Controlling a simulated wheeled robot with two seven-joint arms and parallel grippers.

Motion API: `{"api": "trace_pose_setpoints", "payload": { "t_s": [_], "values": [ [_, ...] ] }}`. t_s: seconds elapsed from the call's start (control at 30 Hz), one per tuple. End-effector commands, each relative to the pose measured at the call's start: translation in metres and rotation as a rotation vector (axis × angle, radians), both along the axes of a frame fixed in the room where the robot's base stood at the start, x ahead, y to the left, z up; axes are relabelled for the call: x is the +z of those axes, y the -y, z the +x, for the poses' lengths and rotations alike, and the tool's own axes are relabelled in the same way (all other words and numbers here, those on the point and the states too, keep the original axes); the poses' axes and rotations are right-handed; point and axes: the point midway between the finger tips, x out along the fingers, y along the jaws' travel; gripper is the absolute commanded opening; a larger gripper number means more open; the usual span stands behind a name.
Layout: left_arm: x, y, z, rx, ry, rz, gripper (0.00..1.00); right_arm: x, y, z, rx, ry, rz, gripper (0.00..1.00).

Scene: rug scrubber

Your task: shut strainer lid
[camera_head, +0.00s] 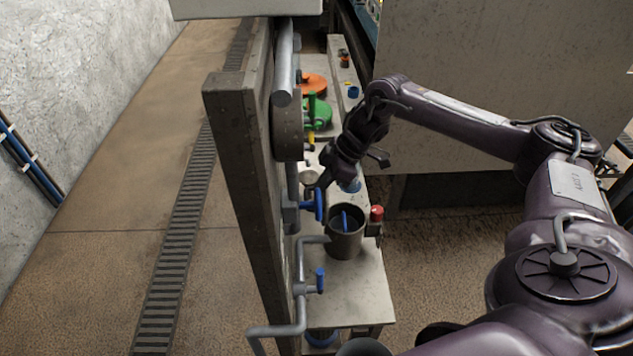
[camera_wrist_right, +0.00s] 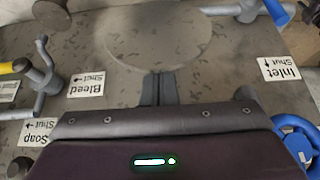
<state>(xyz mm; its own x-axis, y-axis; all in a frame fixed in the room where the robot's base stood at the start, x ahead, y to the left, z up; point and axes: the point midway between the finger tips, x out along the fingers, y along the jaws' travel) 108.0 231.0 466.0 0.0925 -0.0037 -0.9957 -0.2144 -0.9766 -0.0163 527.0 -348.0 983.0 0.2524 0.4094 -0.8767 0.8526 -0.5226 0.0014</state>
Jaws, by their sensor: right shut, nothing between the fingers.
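A round, pale, speckled disc (camera_wrist_right: 160,35), which may be the strainer lid, lies ahead of my right gripper in the right wrist view. I cannot tell from this angle whether it lies flat or stands tilted. In the head view a small pale round shape (camera_head: 309,179) shows beside the gripper, partly hidden by pipes. My right gripper (camera_wrist_right: 158,88) is shut and empty, its fingertips close to the disc's near edge; contact cannot be told. In the head view the right gripper (camera_head: 325,184) hangs over the bench behind the grey bucket. My left gripper is not in view.
A grey bucket (camera_head: 346,240) with a blue item inside stands on the bench. Blue-handled valves (camera_head: 319,204) and pipes line the wooden post (camera_head: 245,150). Labels reading Bleed (camera_wrist_right: 87,88) and Inlet (camera_wrist_right: 279,68) flank the disc. A blue handwheel (camera_wrist_right: 296,140) is at lower right.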

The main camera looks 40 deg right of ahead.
Motion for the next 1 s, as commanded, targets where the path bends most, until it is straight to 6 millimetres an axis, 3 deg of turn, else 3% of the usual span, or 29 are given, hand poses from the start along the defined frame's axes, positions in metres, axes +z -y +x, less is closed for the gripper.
{"api": "trace_pose_setpoints", "payload": {
  "t_s": [0.6,1.0],
  "values": [
    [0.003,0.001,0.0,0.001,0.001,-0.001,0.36,-0.009,0.032,-0.02,-0.002,-0.004,-0.002,0.0],
    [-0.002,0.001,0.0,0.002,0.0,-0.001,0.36,-0.018,0.041,-0.026,-0.001,-0.004,-0.001,0.0]
  ]
}}
